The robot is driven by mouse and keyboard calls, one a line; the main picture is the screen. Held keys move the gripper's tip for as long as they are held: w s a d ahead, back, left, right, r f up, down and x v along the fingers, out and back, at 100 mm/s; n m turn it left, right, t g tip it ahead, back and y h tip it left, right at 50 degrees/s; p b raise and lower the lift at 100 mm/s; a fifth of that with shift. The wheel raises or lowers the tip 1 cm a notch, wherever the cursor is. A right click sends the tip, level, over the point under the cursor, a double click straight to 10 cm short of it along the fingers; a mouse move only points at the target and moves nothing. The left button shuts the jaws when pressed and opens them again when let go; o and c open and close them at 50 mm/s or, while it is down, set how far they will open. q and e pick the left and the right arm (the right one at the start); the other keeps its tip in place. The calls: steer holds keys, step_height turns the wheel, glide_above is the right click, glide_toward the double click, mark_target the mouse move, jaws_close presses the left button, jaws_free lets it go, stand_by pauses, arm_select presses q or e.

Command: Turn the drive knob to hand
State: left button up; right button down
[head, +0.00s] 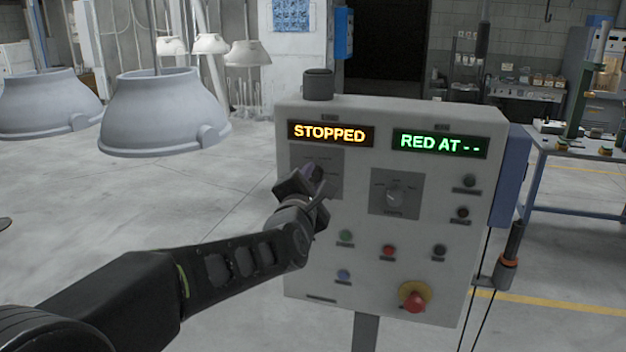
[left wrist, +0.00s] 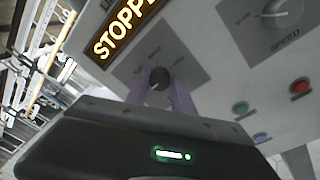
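The control panel (head: 300,250) stands in front of me with "STOPPED" lit in orange and "RED AT --" lit in green. The drive knob, a dark round knob (left wrist: 159,78), sits on a grey plate below the "STOPPED" display. In the head view it is mostly hidden by my left gripper (head: 318,175). In the left wrist view the gripper's two purple-grey fingers (left wrist: 160,92) stand apart, one on each side of the knob. I cannot tell whether they touch it. The knob's pointer direction is not clear. My right gripper is not in view.
A speed knob (head: 394,196) is to the right on the panel. Green (head: 345,237), red (head: 388,251) and blue (head: 343,275) buttons and a red emergency stop (head: 414,301) sit lower. Grey hoods (head: 165,110) hang at the left. A workbench (head: 580,150) stands at the right.

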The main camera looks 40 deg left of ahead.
arm_select(q)
jaws_close()
steer(key=shift+f, duration=0.1)
